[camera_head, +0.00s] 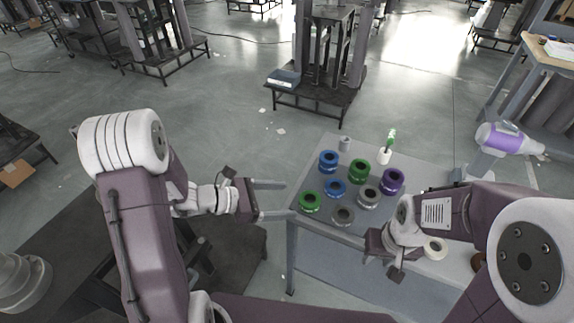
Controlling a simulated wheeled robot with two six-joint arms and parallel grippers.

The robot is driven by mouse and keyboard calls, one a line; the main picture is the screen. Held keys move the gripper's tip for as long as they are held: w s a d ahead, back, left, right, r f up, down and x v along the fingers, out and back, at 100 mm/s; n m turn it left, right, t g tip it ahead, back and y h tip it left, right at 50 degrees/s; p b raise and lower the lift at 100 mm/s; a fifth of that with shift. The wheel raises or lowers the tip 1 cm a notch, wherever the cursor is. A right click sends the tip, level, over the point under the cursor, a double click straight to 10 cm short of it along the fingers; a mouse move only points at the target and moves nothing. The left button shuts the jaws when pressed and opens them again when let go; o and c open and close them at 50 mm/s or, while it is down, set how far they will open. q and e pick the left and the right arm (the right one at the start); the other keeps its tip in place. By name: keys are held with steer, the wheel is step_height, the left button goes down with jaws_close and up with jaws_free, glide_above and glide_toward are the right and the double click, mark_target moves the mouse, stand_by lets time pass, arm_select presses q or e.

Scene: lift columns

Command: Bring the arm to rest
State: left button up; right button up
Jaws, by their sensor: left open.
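My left gripper (284,199) is open and empty. Its two fingers are spread and point right, with the tips just left of the grey table (306,163). My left arm comes in from the lower left and bends at a white elbow joint. My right gripper (378,248) is over the front right part of the table, below the spools in the picture. Its fingers are not clearly seen, so I cannot tell its opening or whether it holds anything. My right arm comes in from the lower right and hides part of the table.
On the table stand several spools: blue (328,161), green (359,171), purple (392,180) and grey (368,196). A white pot with a green plant (384,156) is behind them. A white ring (435,247) lies near my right arm. Open floor lies beyond the table.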

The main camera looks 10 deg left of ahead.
arm_select(q)
steer(key=d+r+m+g+p, duration=0.1)
steer(key=d+r+m+p, duration=0.15)
steer(key=r, duration=0.35)
steer(key=s+d+r+m+g+y+p, duration=0.25)
steer(key=s+m+g+p, duration=0.35)
steer(key=s, duration=0.5)
steer(key=s+a+f+m+y, duration=0.2)
steer(key=s+a+m+y, duration=0.3)
steer(key=m, duration=0.2)
steer(key=w+a+f+m+t+y, duration=0.1)
steer(key=w+a+m+y, duration=0.1)
steer(key=a, duration=0.3)
steer(key=w+a+f+m+t+y, duration=0.1)
steer(key=w+a+m+y, duration=0.1)
steer(key=a+m, duration=0.3)
steer(key=shift+w+a+f+y, duration=0.15)
steer(key=shift+w+f+y, duration=0.15)
steer(key=shift+y, duration=0.05)
